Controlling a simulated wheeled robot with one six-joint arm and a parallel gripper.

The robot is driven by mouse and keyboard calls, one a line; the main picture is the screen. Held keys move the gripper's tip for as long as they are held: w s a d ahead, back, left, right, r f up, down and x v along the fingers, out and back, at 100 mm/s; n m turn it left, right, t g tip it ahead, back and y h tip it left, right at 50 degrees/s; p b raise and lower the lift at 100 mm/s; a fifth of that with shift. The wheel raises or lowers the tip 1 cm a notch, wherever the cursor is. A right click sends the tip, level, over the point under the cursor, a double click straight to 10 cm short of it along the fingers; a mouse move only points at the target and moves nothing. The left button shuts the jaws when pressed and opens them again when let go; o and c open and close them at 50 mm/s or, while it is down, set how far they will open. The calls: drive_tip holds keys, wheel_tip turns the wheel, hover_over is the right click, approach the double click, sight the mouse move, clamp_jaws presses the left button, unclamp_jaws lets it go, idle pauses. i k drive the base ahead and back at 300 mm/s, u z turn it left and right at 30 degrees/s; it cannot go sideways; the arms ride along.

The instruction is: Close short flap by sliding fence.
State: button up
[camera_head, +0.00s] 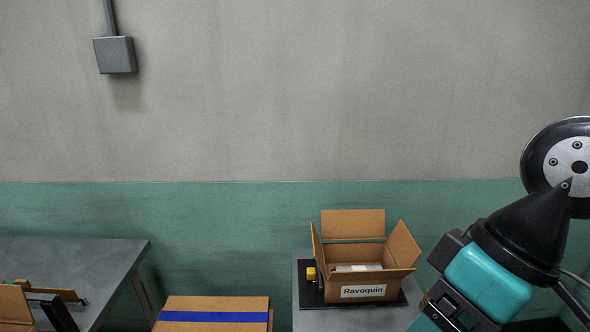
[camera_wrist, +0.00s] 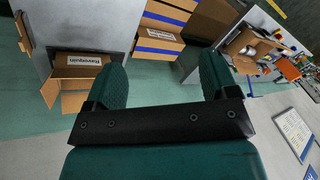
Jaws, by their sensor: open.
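An open cardboard box (camera_head: 362,292) labelled Ravoquin sits on a black plate (camera_head: 404,301) on a small grey table at the right in the head view. Its flaps stand up and splay outward, and a pale item shows inside. A yellow piece (camera_head: 311,273) with a dark part is beside its left wall; I cannot tell whether this is the fence. An open, labelled box (camera_wrist: 75,75) also shows at left in the wrist view. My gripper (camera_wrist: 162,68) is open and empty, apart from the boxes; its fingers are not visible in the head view.
A box with blue tape (camera_head: 214,313) stands between the tables. At far left, a grey table (camera_head: 85,255) bears another partly visible box and a dark bar (camera_head: 60,312). The wrist view shows stacked taped boxes (camera_wrist: 160,28) and a cluttered bench at right.

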sight(318, 253)
drive_tip(key=z, duration=0.05)
drive_tip(key=k, duration=1.05)
drive_tip(key=u, duration=0.7)
drive_tip(key=i, duration=1.15)
drive_tip(key=z, duration=0.65)
